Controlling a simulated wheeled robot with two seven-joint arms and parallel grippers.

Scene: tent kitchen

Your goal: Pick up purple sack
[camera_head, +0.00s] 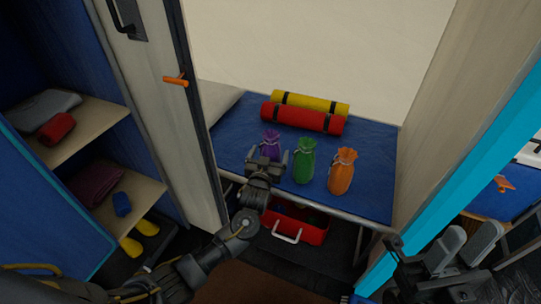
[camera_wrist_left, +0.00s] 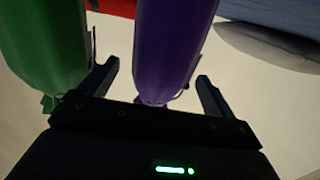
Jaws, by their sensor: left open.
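The purple sack (camera_head: 270,143) stands upright on the blue cot (camera_head: 374,160), at the left of a row of three tied sacks. My left gripper (camera_head: 267,161) is just in front of it, covering its lower part in the head view. In the left wrist view the purple sack (camera_wrist_left: 170,45) lies between the two open fingers of the left gripper (camera_wrist_left: 157,80). The fingers appear apart from it. My right gripper (camera_head: 464,246) is at the lower right, away from the sacks, with its fingers apart and empty.
A green sack (camera_head: 304,161) stands close to the right of the purple one and an orange sack (camera_head: 342,171) farther right. Red (camera_head: 302,118) and yellow (camera_head: 311,102) rolls lie behind. A red box (camera_head: 295,223) is under the cot. Shelves stand left.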

